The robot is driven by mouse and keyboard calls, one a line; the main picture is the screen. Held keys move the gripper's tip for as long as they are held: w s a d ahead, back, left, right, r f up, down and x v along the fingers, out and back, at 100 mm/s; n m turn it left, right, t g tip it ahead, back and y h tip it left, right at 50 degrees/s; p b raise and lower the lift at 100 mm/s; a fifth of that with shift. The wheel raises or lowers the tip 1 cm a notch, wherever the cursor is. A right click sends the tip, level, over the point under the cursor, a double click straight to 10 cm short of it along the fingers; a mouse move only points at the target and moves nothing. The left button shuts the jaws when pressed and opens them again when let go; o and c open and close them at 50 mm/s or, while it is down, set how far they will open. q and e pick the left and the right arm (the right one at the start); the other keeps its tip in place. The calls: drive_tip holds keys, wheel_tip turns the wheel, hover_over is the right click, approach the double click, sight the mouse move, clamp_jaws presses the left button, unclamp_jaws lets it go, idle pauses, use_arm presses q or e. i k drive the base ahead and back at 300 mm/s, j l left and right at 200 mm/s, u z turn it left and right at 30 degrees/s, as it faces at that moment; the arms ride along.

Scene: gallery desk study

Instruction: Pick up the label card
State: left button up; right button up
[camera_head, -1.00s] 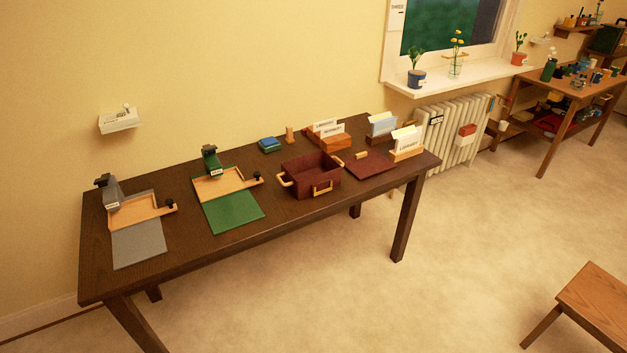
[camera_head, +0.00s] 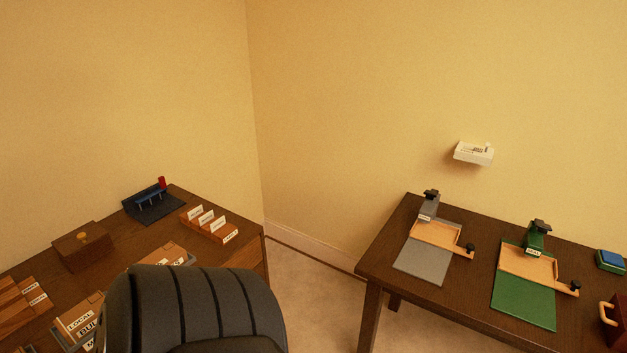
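No single label card stands out for certain. White cards stand in a wooden card rack (camera_head: 210,224) on the left desk. Other printed cards, one reading "LOCAL", lie in a tray (camera_head: 75,318) at that desk's front edge, partly cut off by the picture's bottom and close to a dark chair. Neither of my grippers is in view.
A black chair back (camera_head: 195,305) stands in front of the left desk (camera_head: 150,238). A wooden box (camera_head: 82,246) and a dark stand (camera_head: 152,203) sit on that desk. The right table (camera_head: 385,250) holds a grey press (camera_head: 428,250) and a green press (camera_head: 528,280). Carpet shows between them.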

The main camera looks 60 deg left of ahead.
sight(206, 217)
drive_tip(key=u, duration=2.7)
